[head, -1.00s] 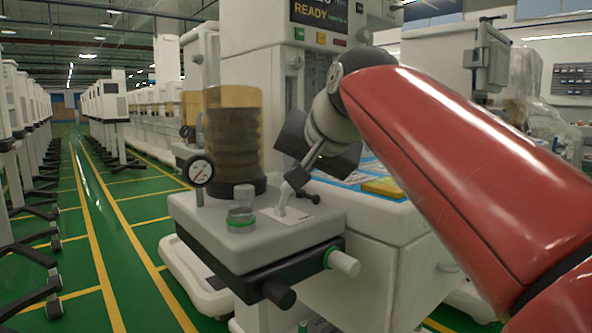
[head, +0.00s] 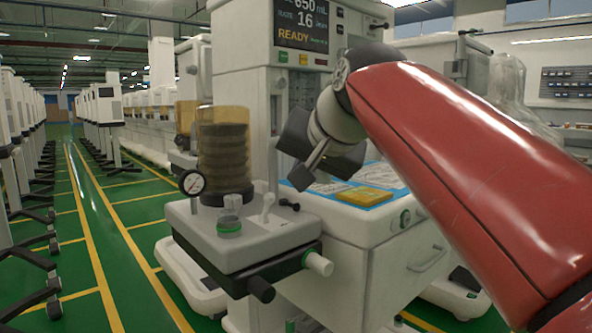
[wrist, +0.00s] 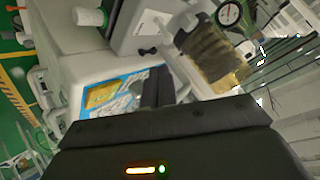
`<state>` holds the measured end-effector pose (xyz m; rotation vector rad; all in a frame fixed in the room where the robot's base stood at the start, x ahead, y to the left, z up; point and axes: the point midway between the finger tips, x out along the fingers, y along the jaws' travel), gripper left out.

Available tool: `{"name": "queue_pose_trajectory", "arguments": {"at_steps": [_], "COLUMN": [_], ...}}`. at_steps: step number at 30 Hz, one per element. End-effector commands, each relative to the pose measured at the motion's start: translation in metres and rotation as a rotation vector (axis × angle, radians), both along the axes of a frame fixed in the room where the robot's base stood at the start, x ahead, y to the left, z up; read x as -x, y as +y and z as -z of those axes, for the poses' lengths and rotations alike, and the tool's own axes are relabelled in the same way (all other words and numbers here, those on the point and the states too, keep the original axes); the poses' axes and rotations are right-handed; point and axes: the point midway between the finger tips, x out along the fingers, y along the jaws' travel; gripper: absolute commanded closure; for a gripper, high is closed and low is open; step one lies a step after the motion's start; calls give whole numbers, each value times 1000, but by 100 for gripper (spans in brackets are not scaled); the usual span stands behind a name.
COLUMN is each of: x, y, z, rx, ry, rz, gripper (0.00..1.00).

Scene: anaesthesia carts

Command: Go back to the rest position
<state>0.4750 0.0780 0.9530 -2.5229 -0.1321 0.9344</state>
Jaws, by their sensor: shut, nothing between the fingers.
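My gripper (head: 306,180) is in the head view, in front of the anaesthesia machine (head: 242,60) and above its work top. It is shut and empty, at the end of my red arm. It is apart from the small white lever (head: 267,203) on the grey block (head: 215,248). In the wrist view, the dark fingers (wrist: 158,88) show over the blue-and-yellow panel, with the gripper body across the bottom.
A bellows in an amber cylinder (head: 223,150) and a round gauge (head: 192,183) stand on the grey block. A yellow pad (head: 365,196) lies on the work top. The green aisle (head: 100,240) at left is open, with rows of carts beside it.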

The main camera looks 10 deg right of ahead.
Motion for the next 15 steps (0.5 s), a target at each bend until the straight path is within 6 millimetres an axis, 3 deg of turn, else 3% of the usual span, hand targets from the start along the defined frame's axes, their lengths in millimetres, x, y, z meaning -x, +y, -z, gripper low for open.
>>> {"name": "queue_pose_trajectory", "arguments": {"at_steps": [11,15], "x": [1,10], "y": [-1,-7], "z": [-2,11], "rx": [1,30], "ry": [1,22], "rz": [0,0], "gripper": [100,100]}}
